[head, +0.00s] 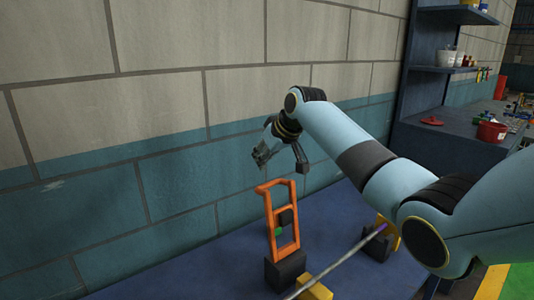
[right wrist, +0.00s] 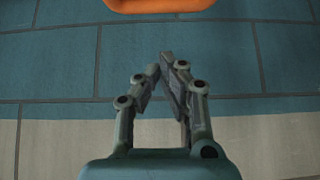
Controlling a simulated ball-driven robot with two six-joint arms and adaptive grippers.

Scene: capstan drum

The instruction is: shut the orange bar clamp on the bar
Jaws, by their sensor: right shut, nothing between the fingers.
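The orange bar clamp (head: 267,222) stands up from a dark block (head: 285,270) on the blue bench, a frame with a dark piece and a small green spot. Its upper part is raised. In the right wrist view the gripper's fingertips (right wrist: 166,66) are close together, and an orange part of the clamp (right wrist: 160,5) shows at the top edge. My left gripper is not in view.
Yellow blocks stand near the bar, one at the front (head: 314,288) and one farther back (head: 388,230). A brick wall (head: 100,190) rises close behind the bench (head: 200,278). Dark shelving (head: 437,60) and a red pot (head: 491,131) are at the right. The bench left of the clamp is clear.

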